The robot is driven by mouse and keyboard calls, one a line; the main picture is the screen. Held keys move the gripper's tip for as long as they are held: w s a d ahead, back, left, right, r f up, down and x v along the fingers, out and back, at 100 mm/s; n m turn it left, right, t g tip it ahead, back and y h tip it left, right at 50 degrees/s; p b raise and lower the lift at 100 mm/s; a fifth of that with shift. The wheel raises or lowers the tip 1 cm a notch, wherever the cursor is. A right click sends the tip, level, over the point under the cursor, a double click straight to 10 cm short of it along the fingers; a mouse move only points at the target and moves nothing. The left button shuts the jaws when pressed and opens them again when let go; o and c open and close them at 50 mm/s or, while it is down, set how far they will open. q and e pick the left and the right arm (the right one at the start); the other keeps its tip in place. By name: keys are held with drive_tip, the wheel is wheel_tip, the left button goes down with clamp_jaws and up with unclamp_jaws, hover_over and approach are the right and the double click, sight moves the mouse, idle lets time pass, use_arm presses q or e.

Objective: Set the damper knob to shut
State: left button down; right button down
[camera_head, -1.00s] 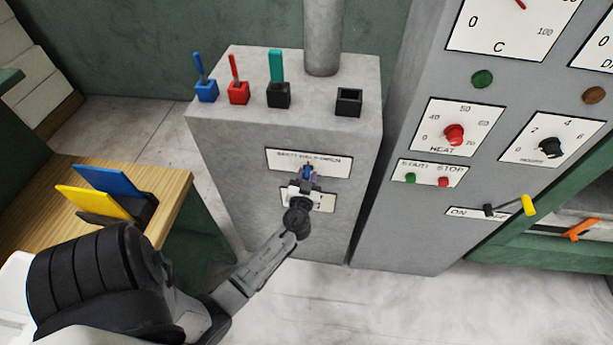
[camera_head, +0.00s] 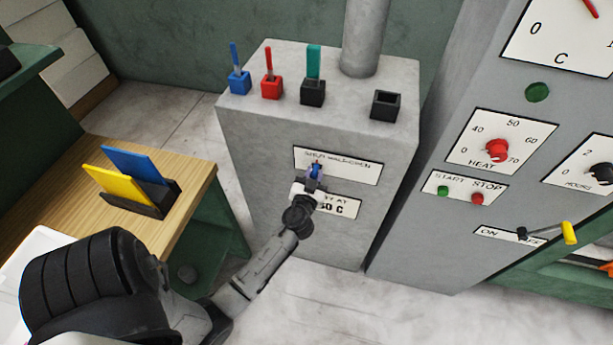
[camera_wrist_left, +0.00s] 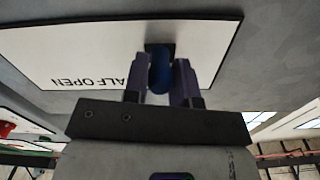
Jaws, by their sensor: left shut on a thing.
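The damper knob (camera_head: 316,167) is a small blue knob on a white plate (camera_head: 363,173) lettered SHUT, HALF, OPEN, on the front of a grey box (camera_head: 255,150). My left gripper (camera_head: 313,178) is shut on it, left of the plate's middle, toward the SHUT end. In the left wrist view the blue knob (camera_wrist_left: 160,72) stands between the two fingers (camera_wrist_left: 160,84) in front of a dark mount. That view shows the plate upside down, with "ALF OPEN" readable; the fingers hide the rest. My right gripper is out of view.
Blue (camera_head: 238,82), red (camera_head: 270,87) and teal (camera_head: 313,75) handles stand in holders on the box top, beside an empty black holder (camera_head: 386,106) and a grey pipe (camera_head: 365,40). A control cabinet (camera_head: 450,230) stands right. A wooden table (camera_head: 190,185) is left.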

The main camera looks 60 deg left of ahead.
use_arm(q)
drive_tip(key=shift+s+a, duration=0.1)
drive_tip(key=shift+a, duration=0.1)
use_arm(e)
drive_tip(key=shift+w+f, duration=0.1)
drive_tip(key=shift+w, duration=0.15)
use_arm(q)
drive_tip(key=c, duration=1.4)
unclamp_jaws()
drive_tip(key=o, duration=0.5)
drive_tip(key=shift+s+a, duration=0.1)
drive_tip(key=shift+s, duration=0.05)
drive_tip(key=shift+c, duration=0.2)
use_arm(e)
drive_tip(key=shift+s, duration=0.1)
use_arm(q)
drive_tip(key=shift+d, duration=0.2)
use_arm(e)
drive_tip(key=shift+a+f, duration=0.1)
